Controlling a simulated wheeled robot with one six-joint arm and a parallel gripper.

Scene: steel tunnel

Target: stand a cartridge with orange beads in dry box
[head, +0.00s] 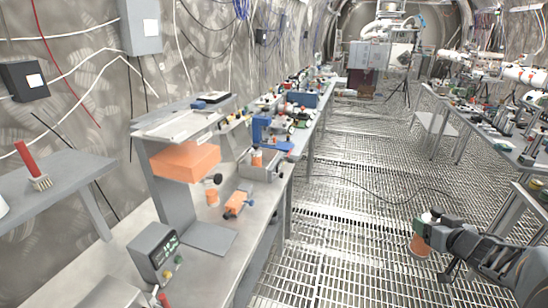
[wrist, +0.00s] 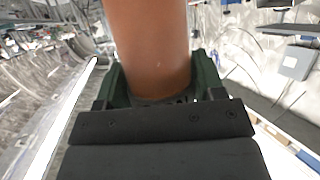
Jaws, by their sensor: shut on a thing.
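My gripper (head: 427,230) is at the lower right of the head view, over the grated floor and away from the bench. It is shut on an orange cartridge (head: 418,248), whose lower part hangs below the jaws. In the wrist view the cartridge (wrist: 148,45) is a plain orange-brown cylinder between the dark green fingers; its ends are hidden. A grey open box (head: 264,171), likely the dry box, stands on the left bench with an orange and white cartridge (head: 257,158) at it. Another orange cylinder (head: 213,197) stands nearer on the bench.
An orange block (head: 186,161) is under a raised shelf on the left bench (head: 208,239). An orange device (head: 237,204) lies near the bench edge. A grey meter box (head: 155,251) stands in front. The grated aisle floor (head: 345,225) is clear except for a black cable.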

